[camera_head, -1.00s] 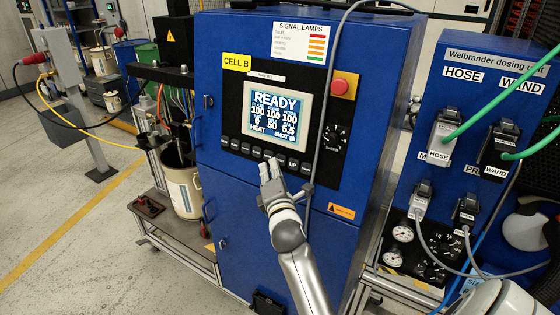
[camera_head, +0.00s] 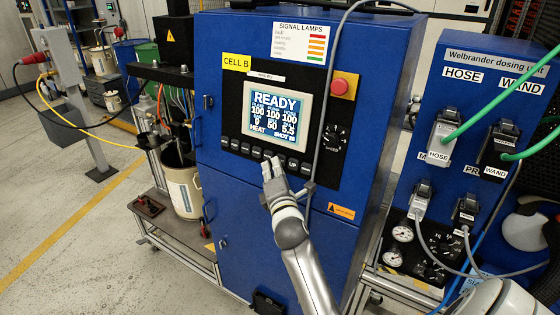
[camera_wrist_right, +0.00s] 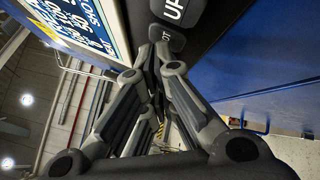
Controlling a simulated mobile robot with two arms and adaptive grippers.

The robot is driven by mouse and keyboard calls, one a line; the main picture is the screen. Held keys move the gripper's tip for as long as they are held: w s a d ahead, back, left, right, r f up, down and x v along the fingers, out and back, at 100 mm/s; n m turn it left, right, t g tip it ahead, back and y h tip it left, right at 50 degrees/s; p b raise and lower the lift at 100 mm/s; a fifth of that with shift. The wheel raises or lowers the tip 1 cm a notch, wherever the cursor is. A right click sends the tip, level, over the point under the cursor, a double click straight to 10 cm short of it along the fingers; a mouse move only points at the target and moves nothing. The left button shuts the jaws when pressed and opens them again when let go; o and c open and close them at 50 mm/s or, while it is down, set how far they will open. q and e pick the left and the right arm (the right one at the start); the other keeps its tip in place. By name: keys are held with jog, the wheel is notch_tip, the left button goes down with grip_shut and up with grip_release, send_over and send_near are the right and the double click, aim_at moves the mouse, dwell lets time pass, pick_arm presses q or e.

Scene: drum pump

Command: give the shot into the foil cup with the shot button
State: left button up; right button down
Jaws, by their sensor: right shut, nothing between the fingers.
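My right gripper (camera_head: 271,166) is shut and empty, just below the row of dark buttons under the screen of the blue cabinet. In the right wrist view its fingertips (camera_wrist_right: 160,52) point at a dark button (camera_wrist_right: 168,38) whose label ends in "OT", which looks like the shot button. It sits beside the UP button (camera_wrist_right: 178,12). The fingertips are very near this button and partly cover it; I cannot tell whether they touch. The screen (camera_head: 274,112) reads READY. I cannot make out a foil cup. My left gripper is not in view.
A red stop button (camera_head: 340,87) and a speed knob (camera_head: 334,136) are right of the screen. A grey cable hangs down the cabinet front right of the gripper. The dosing unit (camera_head: 470,100) with green hoses stands at right. Open floor lies at left.

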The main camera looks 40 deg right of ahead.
jog(key=shift+w+d, duration=0.1)
jog(key=shift+d, duration=0.15)
jog(key=shift+a, duration=0.15)
dwell(0.4)
jog(key=shift+s+a+r, duration=0.15)
jog(key=shift+s+a, duration=0.2)
jog(key=shift+a, duration=0.3)
jog(key=shift+a, duration=0.1)
jog(key=shift+s+a+r+p, duration=0.15)
jog(key=shift+s+a, duration=0.15)
jog(key=shift+a, duration=0.45)
jog(key=shift+s+a+r+p, duration=0.15)
jog(key=shift+s+a, duration=0.2)
jog(key=shift+a, duration=0.35)
jog(key=shift+s+a+r+p, duration=0.15)
jog(key=shift+s+a, duration=0.15)
jog(key=shift+a, duration=0.45)
